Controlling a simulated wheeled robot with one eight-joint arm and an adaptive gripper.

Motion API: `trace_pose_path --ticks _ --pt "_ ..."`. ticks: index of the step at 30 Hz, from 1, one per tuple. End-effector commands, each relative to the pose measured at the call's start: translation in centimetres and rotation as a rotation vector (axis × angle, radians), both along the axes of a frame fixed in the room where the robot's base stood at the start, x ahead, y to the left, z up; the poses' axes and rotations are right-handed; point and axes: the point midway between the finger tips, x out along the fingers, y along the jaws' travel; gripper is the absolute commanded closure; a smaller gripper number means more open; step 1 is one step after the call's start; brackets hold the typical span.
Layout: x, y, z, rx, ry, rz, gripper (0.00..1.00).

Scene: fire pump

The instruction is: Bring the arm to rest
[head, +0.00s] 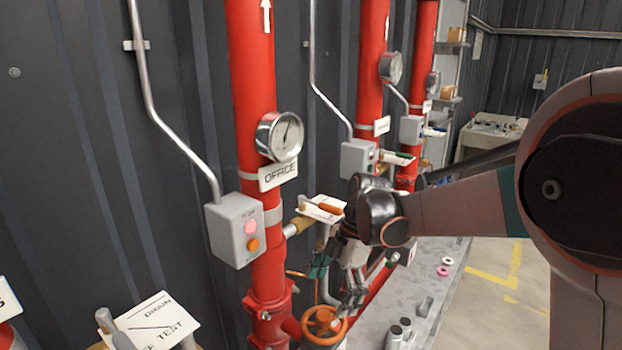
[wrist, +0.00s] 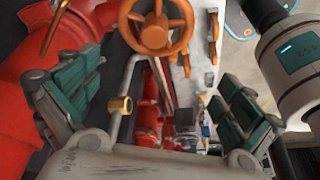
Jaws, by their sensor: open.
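My arm reaches in from the right in the head view, and my gripper (head: 338,283) points down beside the red pipe labelled OFFICE (head: 264,180). In the wrist view my gripper (wrist: 155,105) has its two green-padded fingers spread wide with nothing held between them. An orange handwheel (head: 324,325) is just below the fingers in the head view. The same handwheel (wrist: 156,25) is at the top of the wrist view, beyond the fingers. I cannot tell whether any finger touches it.
A gauge (head: 279,137) and a grey button box (head: 235,230) sit by the near pipe. More red pipes stand farther back. A grey bench (head: 420,285) holds small parts; open floor (head: 500,300) lies to its right.

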Motion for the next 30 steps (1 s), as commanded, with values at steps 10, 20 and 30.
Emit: trace_pose_path --ticks 10,20,30 --pt "-5.1 -4.6 5.1 -0.092 -0.059 -0.570 0.00" --pt "-10.6 -8.8 7.6 -0.075 -0.123 -1.113 0.00" --pt "-16.2 -12.6 7.9 0.063 -0.173 -1.642 0.00"
